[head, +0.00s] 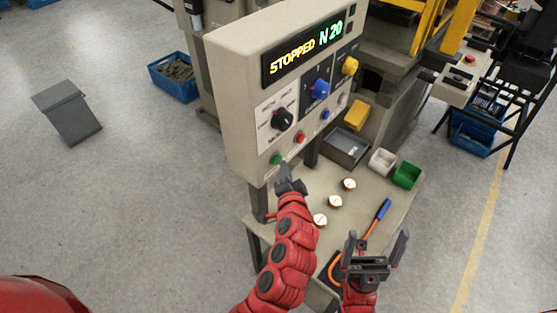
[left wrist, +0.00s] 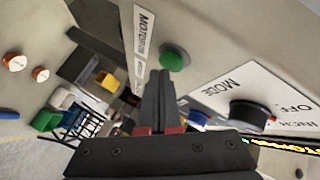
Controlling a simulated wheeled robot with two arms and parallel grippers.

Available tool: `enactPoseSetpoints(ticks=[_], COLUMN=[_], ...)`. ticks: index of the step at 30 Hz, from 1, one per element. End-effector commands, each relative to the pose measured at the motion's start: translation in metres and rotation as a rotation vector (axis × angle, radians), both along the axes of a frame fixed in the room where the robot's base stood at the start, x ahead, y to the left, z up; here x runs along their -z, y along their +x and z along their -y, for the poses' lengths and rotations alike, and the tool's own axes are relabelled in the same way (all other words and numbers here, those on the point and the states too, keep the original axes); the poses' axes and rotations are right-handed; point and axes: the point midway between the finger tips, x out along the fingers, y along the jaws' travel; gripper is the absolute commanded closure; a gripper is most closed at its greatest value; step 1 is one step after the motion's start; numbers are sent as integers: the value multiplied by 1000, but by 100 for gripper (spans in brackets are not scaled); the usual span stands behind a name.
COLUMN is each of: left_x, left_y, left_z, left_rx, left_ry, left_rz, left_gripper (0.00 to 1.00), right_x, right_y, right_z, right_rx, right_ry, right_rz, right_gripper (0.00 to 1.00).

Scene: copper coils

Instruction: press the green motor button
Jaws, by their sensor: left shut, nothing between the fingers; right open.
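The green motor button (head: 277,159) sits at the lower left corner of the beige control panel (head: 232,80). It also shows in the left wrist view (left wrist: 175,58), just beyond my fingertips. My left gripper (head: 284,172) is shut and empty, just below and in front of the button. In the left wrist view its closed fingers (left wrist: 158,78) point toward the button; I cannot tell whether they touch it. The panel display (head: 308,48) reads "STOPPED N 20". My right gripper (head: 378,245) is open and empty over the table's front right.
A red button (head: 300,138), a black mode knob (head: 282,119), a blue knob (head: 319,89) and a yellow knob (head: 350,65) are on the same panel. Several small copper coils (head: 335,202), an orange-and-blue tool (head: 383,209) and bins (head: 406,175) are on the table below.

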Motion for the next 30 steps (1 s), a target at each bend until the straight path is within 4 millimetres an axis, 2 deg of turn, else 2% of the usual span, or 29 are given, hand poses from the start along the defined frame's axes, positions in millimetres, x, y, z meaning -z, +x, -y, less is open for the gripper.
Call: enactPoseSetpoints(ticks=[30], left_x=[0], left_y=[5], left_z=[-7], left_rx=[-1], left_ry=[0], left_rz=[-1], left_gripper=[100], right_x=[-2], right_y=[0], right_z=[0], right_rx=[0], right_ry=[0], right_rz=[0], right_gripper=[0])
